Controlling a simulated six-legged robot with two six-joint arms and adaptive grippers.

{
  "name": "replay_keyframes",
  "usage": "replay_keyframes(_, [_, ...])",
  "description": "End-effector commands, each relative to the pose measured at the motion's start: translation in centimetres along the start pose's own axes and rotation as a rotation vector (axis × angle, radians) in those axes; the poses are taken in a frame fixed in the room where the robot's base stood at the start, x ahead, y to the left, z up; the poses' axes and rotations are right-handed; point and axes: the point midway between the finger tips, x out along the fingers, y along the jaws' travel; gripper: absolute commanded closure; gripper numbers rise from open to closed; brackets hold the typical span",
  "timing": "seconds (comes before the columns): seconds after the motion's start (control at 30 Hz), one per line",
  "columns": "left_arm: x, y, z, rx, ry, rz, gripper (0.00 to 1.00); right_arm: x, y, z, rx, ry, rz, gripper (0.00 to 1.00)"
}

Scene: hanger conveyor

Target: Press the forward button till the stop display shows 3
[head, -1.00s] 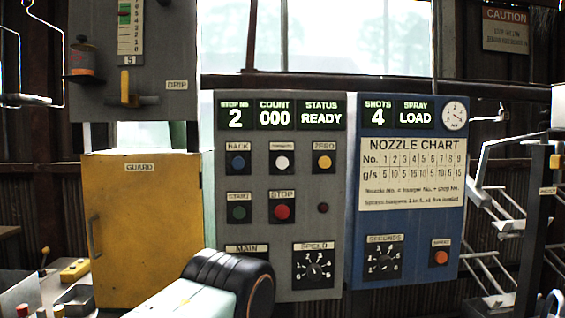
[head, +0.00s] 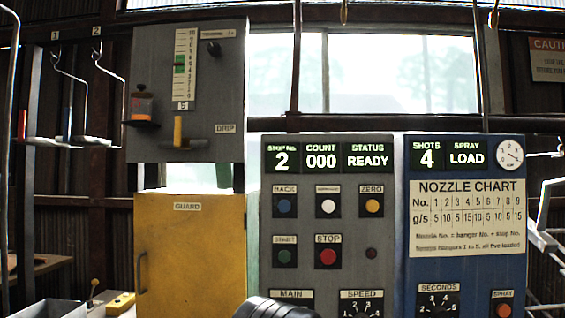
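The stop display (head: 282,159) is at the top left of the grey control panel (head: 345,262) and reads 2. The count display (head: 321,160) reads 000 and the status display (head: 368,159) reads READY. The white button (head: 328,205) sits between the blue back button (head: 284,205) and the yellow zero button (head: 373,205). Its label is too small to read surely. Below are the green start button (head: 285,256) and the red stop button (head: 328,256). A dark part of my arm shows at the bottom edge, below the panel's buttons. Neither gripper's fingers are in view.
A blue panel (head: 405,290) with a nozzle chart (head: 467,219) stands at the right. A yellow guard box (head: 190,255) and a grey drip panel (head: 215,100) are at the left. Wire hangers (head: 72,75) hang at the far left. The space before the buttons looks clear.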

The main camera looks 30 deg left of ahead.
Motion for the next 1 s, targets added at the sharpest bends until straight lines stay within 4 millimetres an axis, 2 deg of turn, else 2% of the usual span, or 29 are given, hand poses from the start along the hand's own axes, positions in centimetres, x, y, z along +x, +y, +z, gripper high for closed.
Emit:
replay_keyframes(0.07, [0.0, 0.0, 0.0, 0.0, 0.0, 0.0, 0.45, 0.0, 0.0, 0.0, 0.0, 0.0, 0.0, 1.0])
replay_keyframes(0.7, [0.0, 0.0, 0.0, 0.0, 0.0, 0.0, 1.0, 0.0, 0.0, 0.0, 0.0, 0.0, 0.0, 1.0])
replay_keyframes(1.0, [0.0, 0.0, 0.0, 0.0, 0.0, 0.0, 1.0, 0.0, 0.0, 0.0, 0.0, 0.0, 0.0, 1.0])
